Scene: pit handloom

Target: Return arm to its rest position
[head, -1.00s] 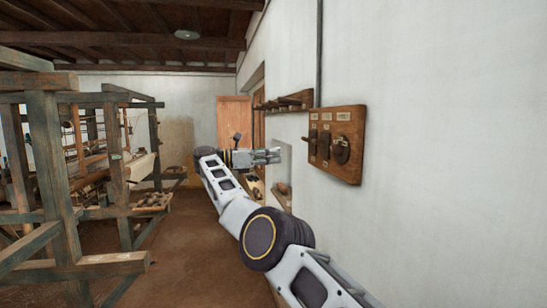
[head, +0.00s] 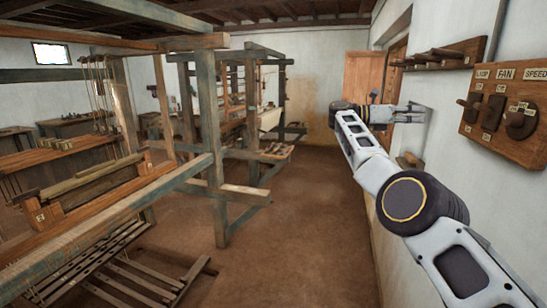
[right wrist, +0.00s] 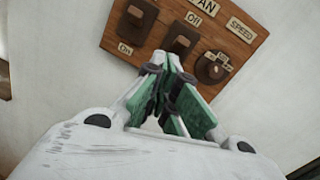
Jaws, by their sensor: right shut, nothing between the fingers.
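My right arm reaches out along the white wall at the right of the head view. Its gripper (head: 424,112) is shut and empty, pointing right towards the wall, beyond the switch board. In the right wrist view the closed green-padded fingers (right wrist: 170,80) appear in front of the lower edge of the wooden switch board (right wrist: 120,35). I cannot tell whether they touch it. The board also shows at the right edge of the head view (head: 488,148), with labels reading FAN and SPEED, levers and a round speed knob (right wrist: 212,68). My left gripper is out of view.
A wooden handloom frame (head: 206,150) fills the left and middle of the head view. A peg rack (head: 440,56) is on the wall above my right gripper. Bare brown floor (head: 300,235) lies open between the loom and the wall. A wooden door (head: 362,78) stands at the back.

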